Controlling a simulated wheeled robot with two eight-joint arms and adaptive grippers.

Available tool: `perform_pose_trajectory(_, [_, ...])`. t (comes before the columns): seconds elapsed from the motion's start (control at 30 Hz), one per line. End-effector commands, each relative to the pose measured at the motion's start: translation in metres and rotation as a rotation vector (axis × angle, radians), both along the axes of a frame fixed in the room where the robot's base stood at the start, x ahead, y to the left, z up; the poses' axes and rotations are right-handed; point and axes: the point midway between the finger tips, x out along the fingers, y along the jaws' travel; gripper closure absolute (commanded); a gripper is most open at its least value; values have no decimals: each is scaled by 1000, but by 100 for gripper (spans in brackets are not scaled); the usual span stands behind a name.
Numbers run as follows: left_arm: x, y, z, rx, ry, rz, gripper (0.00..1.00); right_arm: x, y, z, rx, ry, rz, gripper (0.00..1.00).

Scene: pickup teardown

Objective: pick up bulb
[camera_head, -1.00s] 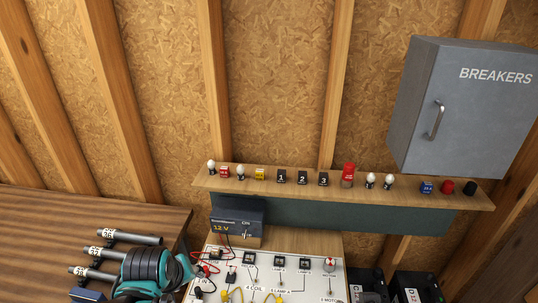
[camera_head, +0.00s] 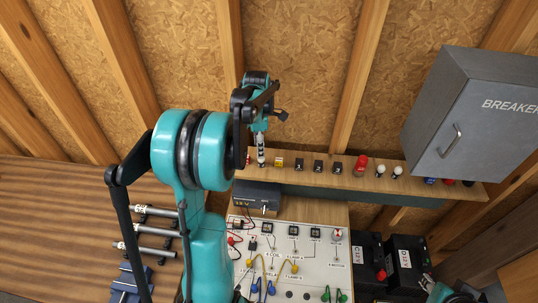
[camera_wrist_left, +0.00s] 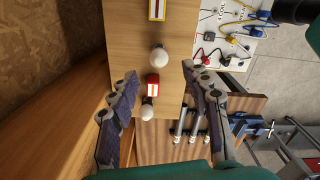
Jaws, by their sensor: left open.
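Two white bulbs stand on the wooden shelf in the left wrist view: one farther (camera_wrist_left: 159,56) and one nearer (camera_wrist_left: 147,114). A red block (camera_wrist_left: 153,85) stands between them. My left gripper (camera_wrist_left: 159,76) is open, its two fingers apart on either side of this row, with nothing held. In the head view my left arm reaches over the left end of the shelf, and hides the leftmost bulb. Two more bulbs (camera_head: 380,170) (camera_head: 397,171) stand farther right on the shelf.
The shelf (camera_head: 440,184) also holds a yellow block (camera_head: 279,162), black numbered blocks (camera_head: 318,166) and a red cylinder (camera_head: 361,165). The grey breaker cabinet (camera_head: 470,110) hangs above its right end. A wired panel (camera_head: 320,262) lies below.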

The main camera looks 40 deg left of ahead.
Motion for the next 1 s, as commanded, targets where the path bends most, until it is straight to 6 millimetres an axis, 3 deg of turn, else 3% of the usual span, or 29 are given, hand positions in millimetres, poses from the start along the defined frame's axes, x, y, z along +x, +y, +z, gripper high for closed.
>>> perform_pose_trajectory(0.4, [4, -4, -55, 1, -2, -3, 52, 0, 0, 9, 0, 0, 0, 69])
perform_pose_trajectory(0.67, [4, -4, -58, 1, -2, -4, 52, 0, 0, 9, 0, 0, 0, 69])
perform_pose_trajectory(0.83, [4, -4, -58, 1, -2, -4, 92, 0, 0, 9, 0, 0, 0, 69])
perform_pose_trajectory(1.0, [4, -4, -58, 1, -2, -4, 92, 0, 0, 9, 0, 0, 0, 69])
